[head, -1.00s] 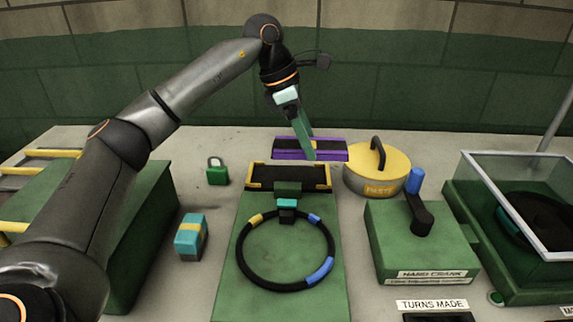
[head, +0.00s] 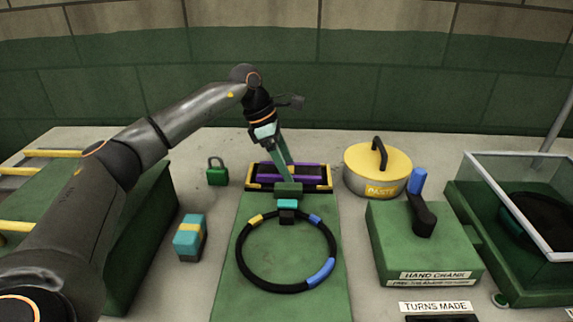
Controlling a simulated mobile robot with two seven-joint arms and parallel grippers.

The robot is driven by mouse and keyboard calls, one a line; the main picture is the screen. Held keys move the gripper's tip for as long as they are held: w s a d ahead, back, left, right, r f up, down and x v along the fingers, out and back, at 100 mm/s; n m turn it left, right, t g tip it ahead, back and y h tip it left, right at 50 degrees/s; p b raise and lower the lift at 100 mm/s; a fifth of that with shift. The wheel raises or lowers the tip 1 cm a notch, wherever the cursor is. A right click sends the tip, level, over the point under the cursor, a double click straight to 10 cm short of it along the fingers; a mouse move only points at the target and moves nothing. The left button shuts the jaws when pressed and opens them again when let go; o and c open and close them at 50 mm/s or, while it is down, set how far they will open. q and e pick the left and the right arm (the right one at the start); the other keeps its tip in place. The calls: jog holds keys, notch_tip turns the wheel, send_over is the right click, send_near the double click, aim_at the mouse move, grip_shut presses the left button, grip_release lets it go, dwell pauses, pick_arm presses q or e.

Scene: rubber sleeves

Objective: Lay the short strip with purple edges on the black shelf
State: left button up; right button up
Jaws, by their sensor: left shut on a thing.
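The short strip with purple edges (head: 308,172) has a dark middle and lies lengthwise from left to right within the outline of the black shelf (head: 319,187). The shelf has yellow corners and sits at the back end of the green base. My left gripper (head: 289,178) reaches down from behind and is shut on the strip near its middle. I cannot tell whether the strip touches the shelf or is just above it. The gripper's fingers and a green block in front hide part of the strip. My right gripper is not in view.
A black ring (head: 246,276) with blue and yellow bands lies in front of the shelf. A yellow-lidded paste pot (head: 362,164) and hand-crank box (head: 425,248) stand to the right. A green padlock (head: 217,176) and teal block (head: 187,243) stand to the left.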

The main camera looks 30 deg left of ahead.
pick_arm(q)
jog(key=o, duration=1.1)
jog(key=shift+r, duration=0.1)
jog(key=p+v, duration=0.1)
jog(key=v, duration=1.1)
jog(key=shift+p, duration=0.35)
